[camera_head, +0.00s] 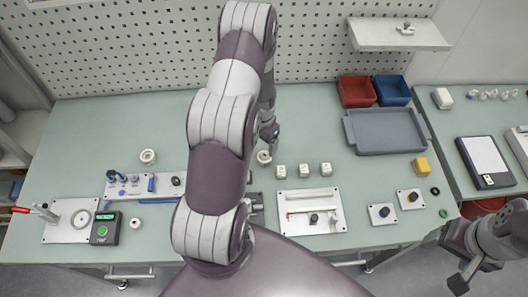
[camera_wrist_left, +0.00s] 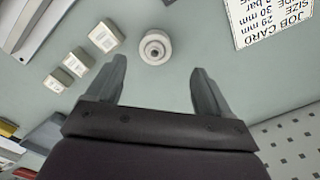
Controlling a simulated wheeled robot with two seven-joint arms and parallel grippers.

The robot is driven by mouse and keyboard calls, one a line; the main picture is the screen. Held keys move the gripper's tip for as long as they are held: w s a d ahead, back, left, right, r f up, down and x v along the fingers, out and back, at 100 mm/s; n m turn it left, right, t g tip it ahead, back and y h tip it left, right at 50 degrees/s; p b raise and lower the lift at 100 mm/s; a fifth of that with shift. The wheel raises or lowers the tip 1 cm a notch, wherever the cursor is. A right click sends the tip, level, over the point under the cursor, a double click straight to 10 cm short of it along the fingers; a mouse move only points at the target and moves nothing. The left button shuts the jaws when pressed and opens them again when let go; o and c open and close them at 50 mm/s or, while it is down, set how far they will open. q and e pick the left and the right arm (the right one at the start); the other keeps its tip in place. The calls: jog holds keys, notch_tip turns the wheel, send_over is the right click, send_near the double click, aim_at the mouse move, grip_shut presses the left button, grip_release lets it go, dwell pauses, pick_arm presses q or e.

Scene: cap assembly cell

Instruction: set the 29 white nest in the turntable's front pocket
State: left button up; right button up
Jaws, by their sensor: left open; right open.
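A round white nest-like piece with a centre hole (camera_wrist_left: 155,48) stands on the green table, just beyond and between the fingertips in the left wrist view. It also shows in the head view (camera_head: 263,157). My left gripper (camera_wrist_left: 158,68) is open and empty above the table; nothing is between its jaws. In the head view the left gripper (camera_head: 268,142) is right above that piece. Another white ring (camera_head: 148,157) lies further left. I cannot read a 29 on either. I cannot pick out the turntable; my left arm hides part of the bench. My right gripper (camera_head: 468,282) is open at the lower right.
Three labelled white blocks (camera_head: 304,170) stand right of the white piece. A plate with a rod (camera_head: 312,214) lies in front. A grey tray (camera_head: 385,131), red bin (camera_head: 356,91) and blue bin (camera_head: 391,90) are behind. A job card (camera_wrist_left: 275,18) lies near the nest.

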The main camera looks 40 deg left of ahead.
aim_at(265, 153)
pick_arm(q)
jog(key=shift+w+d+f, duration=0.25)
jog(key=shift+f, duration=0.3)
jog(key=shift+w+d+f, duration=0.2)
jog(key=shift+w+f, duration=0.05)
jog(key=shift+f, duration=0.3)
jog(key=f+p, duration=0.2)
jog(key=f, duration=0.1)
jog(key=f+p, duration=0.1)
jog(key=f, duration=0.1)
jog(key=shift+s+a, duration=0.2)
jog(key=shift+a, duration=0.05)
jog(key=shift+w+d+f, duration=0.15)
jog(key=shift+w+d, duration=0.05)
jog(key=c, duration=0.6)
jog(key=shift+s+a, duration=0.1)
jog(key=c, duration=0.5)
pick_arm(e)
jog(key=r, duration=0.3)
jog(key=shift+w+r, duration=0.1)
jog(key=shift+w, duration=0.1)
